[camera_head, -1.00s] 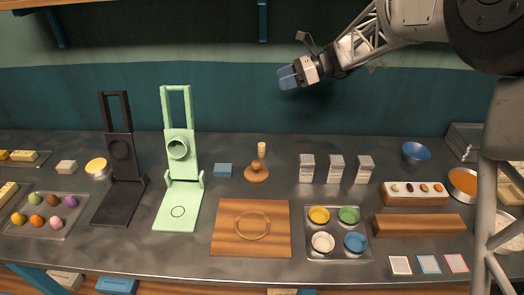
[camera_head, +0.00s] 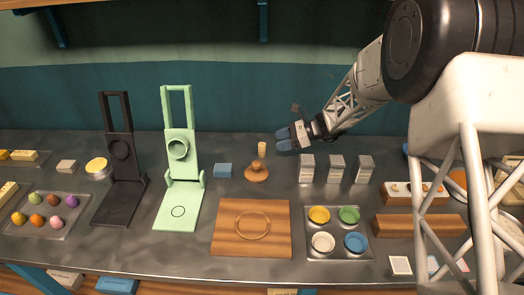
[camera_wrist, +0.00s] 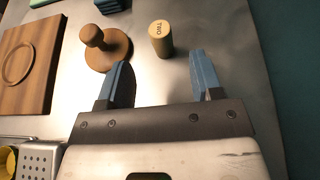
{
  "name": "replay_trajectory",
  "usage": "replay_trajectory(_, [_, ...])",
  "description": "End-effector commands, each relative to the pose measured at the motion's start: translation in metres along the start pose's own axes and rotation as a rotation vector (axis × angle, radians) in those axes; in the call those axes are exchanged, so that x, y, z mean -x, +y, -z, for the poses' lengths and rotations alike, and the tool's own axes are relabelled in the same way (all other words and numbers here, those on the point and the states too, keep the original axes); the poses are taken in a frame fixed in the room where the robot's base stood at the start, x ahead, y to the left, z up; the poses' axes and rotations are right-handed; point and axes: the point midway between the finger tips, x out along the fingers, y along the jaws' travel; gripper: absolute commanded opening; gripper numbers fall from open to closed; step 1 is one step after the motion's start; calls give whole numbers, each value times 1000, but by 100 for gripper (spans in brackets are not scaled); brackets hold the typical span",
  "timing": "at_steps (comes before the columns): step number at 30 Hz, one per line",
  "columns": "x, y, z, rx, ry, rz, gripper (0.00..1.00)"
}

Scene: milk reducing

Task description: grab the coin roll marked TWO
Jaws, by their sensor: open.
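In the head view the roll (camera_head: 262,150) stands behind the wooden stamp. My gripper (camera_wrist: 160,82) has blue fingers spread apart with nothing between them. In the wrist view the roll lies just beyond the fingertips, roughly between their lines. In the head view my gripper (camera_head: 284,140) is to the right of the roll and above the counter.
A wooden knobbed stamp (camera_wrist: 107,47) stands close to the roll. A wooden board (camera_head: 225,240) and a tray of coloured cups (camera_head: 337,250) lie nearer the front. Grey boxes (camera_head: 307,170) stand to the right. A blue block (camera_head: 223,170) lies left of the stamp.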

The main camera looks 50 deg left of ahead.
Motion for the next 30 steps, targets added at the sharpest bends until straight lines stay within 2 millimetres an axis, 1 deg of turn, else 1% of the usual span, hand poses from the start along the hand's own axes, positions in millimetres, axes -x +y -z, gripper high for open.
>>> replay_trajectory(8, [-2, 0, 0, 0, 0, 0, 60])
replay_trajectory(18, [-25, 0, 0, 0, 0, 0, 60])
replay_trajectory(30, [-28, 0, -1, 0, 0, 0, 60])
